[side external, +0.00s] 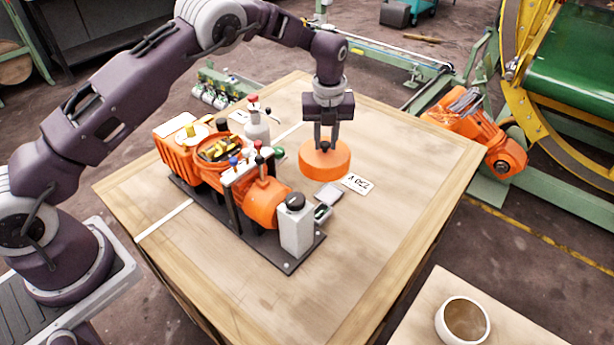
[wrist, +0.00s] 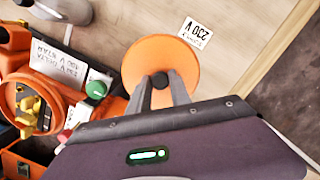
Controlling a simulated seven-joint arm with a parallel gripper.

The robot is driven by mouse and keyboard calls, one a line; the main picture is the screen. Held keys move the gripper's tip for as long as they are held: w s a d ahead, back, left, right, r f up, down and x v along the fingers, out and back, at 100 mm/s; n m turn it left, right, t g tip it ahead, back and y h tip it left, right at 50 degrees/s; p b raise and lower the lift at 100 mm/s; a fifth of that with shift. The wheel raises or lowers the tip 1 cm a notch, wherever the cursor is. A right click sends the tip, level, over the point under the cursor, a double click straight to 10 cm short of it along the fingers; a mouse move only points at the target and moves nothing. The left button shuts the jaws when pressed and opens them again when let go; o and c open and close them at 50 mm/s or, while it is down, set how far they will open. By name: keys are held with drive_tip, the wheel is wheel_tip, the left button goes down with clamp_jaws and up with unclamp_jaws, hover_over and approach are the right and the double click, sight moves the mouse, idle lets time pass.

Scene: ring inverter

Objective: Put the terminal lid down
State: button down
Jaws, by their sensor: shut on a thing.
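The terminal lid (side external: 325,161) is a round orange disc with a small dark knob on top. My gripper (side external: 326,147) points straight down and is shut on the lid's knob. The lid looks level, close over the wooden table top to the right of the orange machine; I cannot tell whether it touches the table. In the wrist view the lid (wrist: 180,55) lies beyond my two fingertips (wrist: 160,84), with the dark knob between them. The open round terminal box (side external: 220,148) with yellow parts inside sits on the machine, left of the lid.
The orange machine (side external: 262,203) stands on a dark base plate. The table (side external: 400,150) is clear to the right.

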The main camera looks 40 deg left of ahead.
drive_tip(key=w+a+f+m, duration=0.1)
drive_tip(key=w+a+f, duration=0.25)
drive_tip(key=a, duration=0.55)
drive_tip(key=f, duration=0.6)
drive_tip(key=w+f, duration=0.1)
drive_tip(key=f, duration=0.3)
drive_tip(key=shift+a, duration=0.2)
drive_tip(key=shift+f, duration=0.1)
drive_tip(key=c, duration=1.2)
unclamp_jaws()
drive_tip(key=r, duration=0.4)
drive_tip(key=s+r, duration=0.1)
drive_tip(key=r, duration=0.7)
drive_tip(key=shift+s+d+r, duration=0.1)
drive_tip(key=shift+s+d, duration=0.1)
drive_tip(key=shift+d, duration=0.2)
